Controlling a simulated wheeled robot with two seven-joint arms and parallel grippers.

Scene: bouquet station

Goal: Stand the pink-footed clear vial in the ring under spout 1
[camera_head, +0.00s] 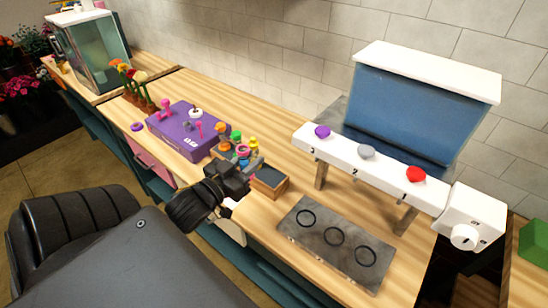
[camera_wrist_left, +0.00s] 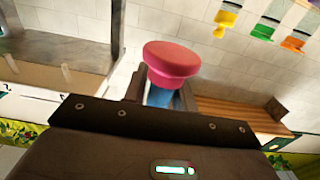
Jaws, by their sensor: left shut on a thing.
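The pink-footed clear vial shows in the left wrist view with its pink foot (camera_wrist_left: 172,58) beyond the fingers and a short bluish part between them; the rest is hidden. My left gripper (camera_wrist_left: 160,96) is shut on it. In the head view this gripper (camera_head: 241,166) is over the bench beside several vials with coloured ends; a pink round end (camera_head: 243,151) shows at its fingers. Spout 1, with the red knob (camera_head: 415,174), is the rightmost on the white bar. The dark plate (camera_head: 318,259) carries three rings; the rightmost ring (camera_head: 365,256) is below spout 1 and empty. My right gripper is not in view.
A small wooden box with a dark top (camera_head: 269,182) stands between my gripper and the ring plate. A purple box (camera_head: 183,130) with pink pieces is behind to the left. The white spout bar (camera_head: 385,172) stands on wooden legs above the bench. A white dial box (camera_head: 472,217) is at its right end.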

